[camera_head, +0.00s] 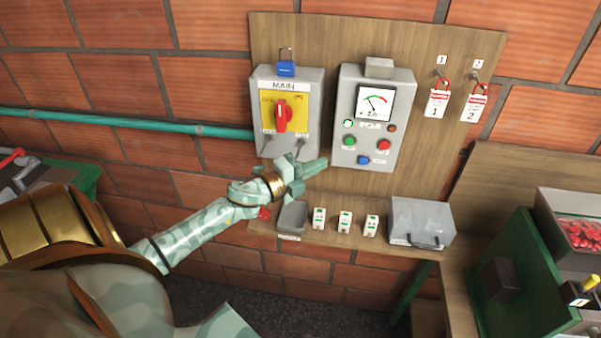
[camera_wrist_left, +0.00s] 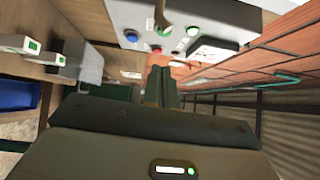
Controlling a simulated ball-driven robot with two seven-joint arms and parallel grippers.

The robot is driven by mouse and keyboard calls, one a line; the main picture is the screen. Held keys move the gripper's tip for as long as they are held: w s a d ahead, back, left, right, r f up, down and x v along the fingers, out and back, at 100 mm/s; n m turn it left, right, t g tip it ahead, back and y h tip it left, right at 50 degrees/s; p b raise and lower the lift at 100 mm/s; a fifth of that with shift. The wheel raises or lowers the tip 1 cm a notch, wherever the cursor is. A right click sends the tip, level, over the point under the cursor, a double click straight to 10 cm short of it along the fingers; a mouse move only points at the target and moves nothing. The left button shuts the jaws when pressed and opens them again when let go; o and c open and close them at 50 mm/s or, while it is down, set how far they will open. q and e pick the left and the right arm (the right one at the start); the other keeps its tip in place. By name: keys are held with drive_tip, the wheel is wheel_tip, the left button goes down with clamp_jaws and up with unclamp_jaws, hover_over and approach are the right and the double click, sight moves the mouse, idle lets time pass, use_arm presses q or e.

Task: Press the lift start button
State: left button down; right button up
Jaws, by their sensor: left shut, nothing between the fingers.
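A grey control box (camera_head: 349,178) is on a wooden board. It has a gauge, a green button (camera_head: 349,141), a red button (camera_head: 383,145) and a blue button (camera_head: 363,160). Their labels are too small to read. My left gripper (camera_head: 321,164) is shut and empty, just left of the box's lower part and apart from the green button. In the left wrist view the shut fingers (camera_wrist_left: 162,74) point toward the box (camera_wrist_left: 118,14). The green button (camera_wrist_left: 193,31), red button (camera_wrist_left: 157,50) and blue button (camera_wrist_left: 132,36) show there beyond the fingertips. My right gripper is not in view.
A MAIN switch box (camera_head: 303,136) with a red rotary handle and blue padlock (camera_head: 286,68) is left of the control box. Numbered tags (camera_head: 436,104) hang at the right.

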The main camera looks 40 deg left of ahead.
use_arm(q)
drive_tip(key=v, duration=0.3)
drive_tip(key=shift+s, duration=0.25)
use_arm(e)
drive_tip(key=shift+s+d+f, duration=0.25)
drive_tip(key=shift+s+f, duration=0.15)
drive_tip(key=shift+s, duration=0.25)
use_arm(q)
drive_tip(key=shift+s+d+r, duration=0.15)
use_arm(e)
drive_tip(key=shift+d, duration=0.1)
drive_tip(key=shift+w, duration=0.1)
